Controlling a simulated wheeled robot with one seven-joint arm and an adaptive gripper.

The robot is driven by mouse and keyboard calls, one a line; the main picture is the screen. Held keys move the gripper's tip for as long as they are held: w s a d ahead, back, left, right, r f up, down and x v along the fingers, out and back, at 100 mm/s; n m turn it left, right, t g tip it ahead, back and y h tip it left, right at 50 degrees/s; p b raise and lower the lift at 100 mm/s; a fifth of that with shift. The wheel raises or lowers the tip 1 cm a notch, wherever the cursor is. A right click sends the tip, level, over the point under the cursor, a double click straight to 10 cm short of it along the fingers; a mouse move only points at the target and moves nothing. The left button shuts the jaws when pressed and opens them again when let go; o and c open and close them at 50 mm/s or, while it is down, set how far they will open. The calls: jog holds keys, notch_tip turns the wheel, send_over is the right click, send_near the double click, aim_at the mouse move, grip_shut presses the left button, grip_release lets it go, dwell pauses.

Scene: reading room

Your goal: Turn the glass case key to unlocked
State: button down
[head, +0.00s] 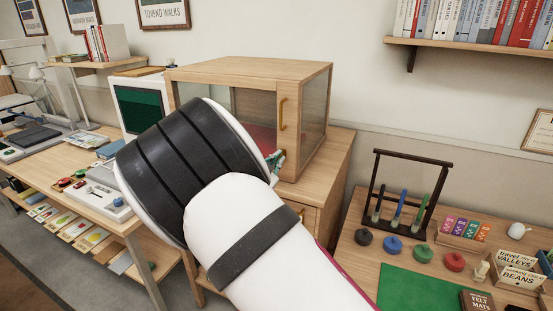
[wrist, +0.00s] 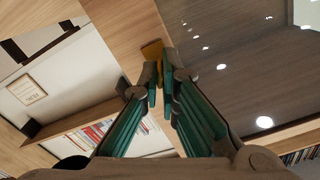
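The glass case (head: 250,72) is a wooden cabinet with glass panes, standing on a wooden base at the middle of the head view. A brass handle (head: 282,113) is on its front door frame. My gripper (head: 274,162) is at the lower part of that frame, below the handle, and my arm covers much of the case front. In the wrist view a brass piece (wrist: 152,50) lies against the wooden frame at my gripper's fingertips (wrist: 160,84). The fingers are close together with a narrow gap. I cannot tell whether this piece is the key or the handle, or whether the fingers grip it.
A table at the right holds a dark rack (head: 412,160), round coloured pieces and a green mat (head: 430,289). A wooden desk (head: 85,205) with small items is at the left. A bookshelf (head: 470,46) hangs on the wall.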

jog(key=n+p, duration=0.1)
jog(key=n, duration=0.3)
jog(key=shift+n, duration=0.4)
dwell(0.4)
jog(key=c, duration=1.8)
grip_release()
jog(key=v, duration=1.2)
